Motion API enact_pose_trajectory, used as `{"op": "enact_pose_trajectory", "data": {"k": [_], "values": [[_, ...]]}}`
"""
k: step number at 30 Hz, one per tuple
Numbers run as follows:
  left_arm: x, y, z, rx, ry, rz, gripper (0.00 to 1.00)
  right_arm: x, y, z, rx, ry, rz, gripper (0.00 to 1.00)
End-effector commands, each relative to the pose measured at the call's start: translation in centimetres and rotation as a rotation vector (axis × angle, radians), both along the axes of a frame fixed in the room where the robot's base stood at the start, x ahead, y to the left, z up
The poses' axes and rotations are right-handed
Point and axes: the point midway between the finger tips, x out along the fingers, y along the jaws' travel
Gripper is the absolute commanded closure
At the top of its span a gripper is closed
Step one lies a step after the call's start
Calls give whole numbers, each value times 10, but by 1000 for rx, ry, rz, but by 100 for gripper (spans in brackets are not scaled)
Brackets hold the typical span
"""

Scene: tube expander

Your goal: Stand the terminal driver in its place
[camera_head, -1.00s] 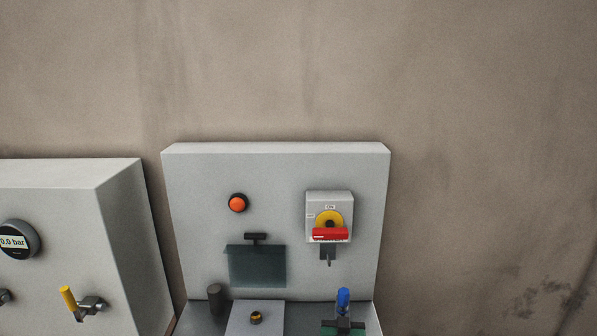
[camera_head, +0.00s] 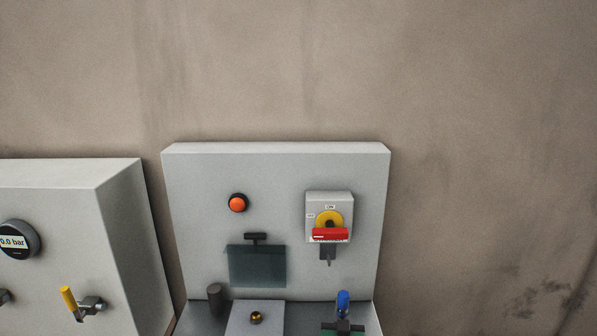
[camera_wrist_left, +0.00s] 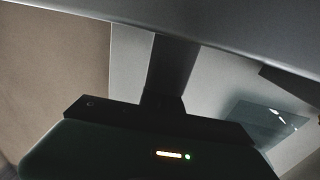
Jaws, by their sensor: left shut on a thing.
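The terminal driver appears to be the upright thing with the blue handle (camera_head: 343,302), over the right part of the bench at the bottom of the head view. Its lower part is hidden. My left gripper (camera_head: 343,325), dark with a green body, is shut on it. I cannot tell whether the driver's foot touches the bench. In the left wrist view the shut fingers (camera_wrist_left: 172,68) stand up from the dark gripper body, and no blue shows there. My right gripper is not in view.
A grey panel (camera_head: 275,175) rises behind the bench, with an orange button (camera_head: 237,203), a red-yellow switch (camera_head: 330,227) and a clear shield (camera_head: 257,267). A dark cylinder (camera_head: 215,297) and a block with a brass part (camera_head: 256,318) stand left of the driver. Another cabinet (camera_head: 115,210) is at far left.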

Motion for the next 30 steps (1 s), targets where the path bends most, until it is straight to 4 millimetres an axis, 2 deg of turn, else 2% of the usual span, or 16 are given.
{"op": "enact_pose_trajectory", "data": {"k": [13, 14, 19, 24, 25, 29, 30], "values": [[0, 0, -8, 0, 2, 0, 100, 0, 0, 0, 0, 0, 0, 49], [0, 0, -8, 0, 2, 0, 88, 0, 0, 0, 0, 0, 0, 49], [0, 1, -9, 0, 4, 1, 67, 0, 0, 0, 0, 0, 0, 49], [1, 2, -10, 1, 6, 2, 67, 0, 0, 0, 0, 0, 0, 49], [1, 2, -11, 1, 6, 2, 70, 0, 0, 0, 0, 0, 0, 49], [1, 3, -11, 0, 7, 2, 53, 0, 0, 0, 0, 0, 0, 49], [1, 3, -12, 0, 8, 3, 53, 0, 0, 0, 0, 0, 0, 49]]}}
